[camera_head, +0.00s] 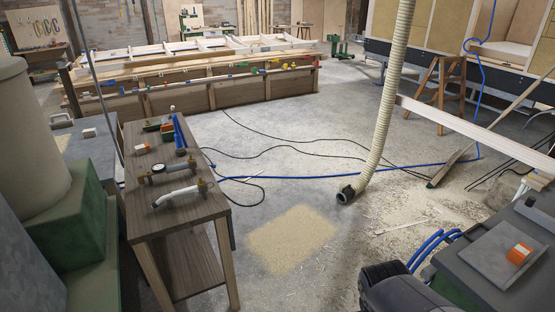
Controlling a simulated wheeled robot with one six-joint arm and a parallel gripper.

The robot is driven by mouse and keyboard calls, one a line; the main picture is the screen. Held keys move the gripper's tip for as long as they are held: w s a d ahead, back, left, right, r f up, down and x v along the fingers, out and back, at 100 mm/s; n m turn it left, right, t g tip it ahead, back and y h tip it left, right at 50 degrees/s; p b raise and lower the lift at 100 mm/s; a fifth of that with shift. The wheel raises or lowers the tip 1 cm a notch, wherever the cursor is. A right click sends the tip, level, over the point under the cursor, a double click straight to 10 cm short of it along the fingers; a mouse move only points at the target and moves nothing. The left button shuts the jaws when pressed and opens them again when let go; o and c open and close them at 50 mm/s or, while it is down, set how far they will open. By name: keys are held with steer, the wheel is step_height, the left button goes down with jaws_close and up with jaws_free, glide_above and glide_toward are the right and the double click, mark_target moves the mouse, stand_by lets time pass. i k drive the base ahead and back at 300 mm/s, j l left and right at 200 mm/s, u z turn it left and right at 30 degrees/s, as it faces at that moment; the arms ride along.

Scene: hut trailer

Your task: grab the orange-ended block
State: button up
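A similar small orange and white piece (141,129) stands on the dark wooden bench (185,222) at the left, near a green item. I cannot tell from this view which of the two the task names. My gripper cannot be made out in this view. Nothing is seen touching either orange piece.
The bench also bears a blue tool (180,134) and a white-handled tool (180,196). A ribbed hose (383,110) hangs to the floor. Cables and a blue hose cross the floor. A dark rounded object (395,288) is at the bottom. Open floor (310,185) lies mid-view.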

mark_target(519, 253)
steer(key=z, duration=1.7)
steer(key=i+j+z, duration=0.1)
steer(key=i+j, duration=0.25)
steer(key=i+j+z, duration=0.15)
steer(key=i+j, duration=0.15)
steer(key=j, duration=0.15)
steer(key=i+j+z, duration=0.1)
steer(key=i+j, duration=0.2)
steer(key=j, duration=0.15)
steer(key=i+j+z, duration=0.1)
steer(key=i+j, duration=0.2)
steer(key=j, duration=0.2)
